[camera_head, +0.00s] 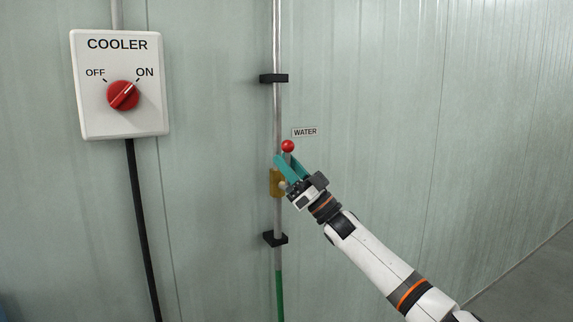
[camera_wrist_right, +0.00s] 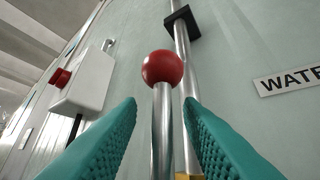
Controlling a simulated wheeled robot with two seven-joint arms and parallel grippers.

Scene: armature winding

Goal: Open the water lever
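The water lever has a red ball knob (camera_head: 288,146) on a short metal rod, by a brass valve body (camera_head: 276,183) on the vertical pipe. In the right wrist view the red knob (camera_wrist_right: 162,68) stands upright on its rod (camera_wrist_right: 162,130). My right gripper (camera_head: 288,162) is at the lever, just below the knob. In the wrist view its teal fingers (camera_wrist_right: 160,130) are apart, one on each side of the rod, with gaps visible. The valve body is partly hidden by my gripper. My left gripper is in neither view.
A white COOLER box (camera_head: 120,120) with a red dial pointing to ON hangs at left, with a black cable below. A WATER label (camera_head: 305,132) is right of the knob. Black brackets (camera_head: 273,78) hold the pipe to the wall. The wall at right is bare.

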